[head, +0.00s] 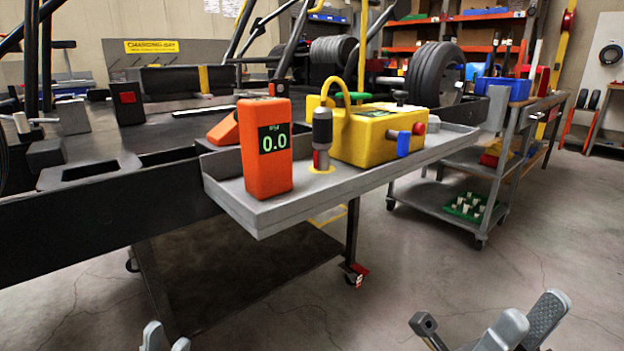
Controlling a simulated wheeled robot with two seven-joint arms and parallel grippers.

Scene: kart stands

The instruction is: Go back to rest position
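My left gripper (167,341) shows only as two light grey fingertips at the bottom edge of the head view, below the work stand. My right gripper (532,309) shows at the lower right, above bare floor, with two light grey fingers side by side and a dark knob-ended part to their left. The rest of both grippers is cut off by the frame. I see nothing held in either, and neither touches anything. How far apart the fingers are is hard to judge.
A grey tray (262,215) on the dark kart stand (90,225) holds an orange meter (265,170) reading 0.0 and a yellow box (365,140) with a hose and nozzle. A shelved trolley (435,203) stands right. The floor (420,270) in front is clear.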

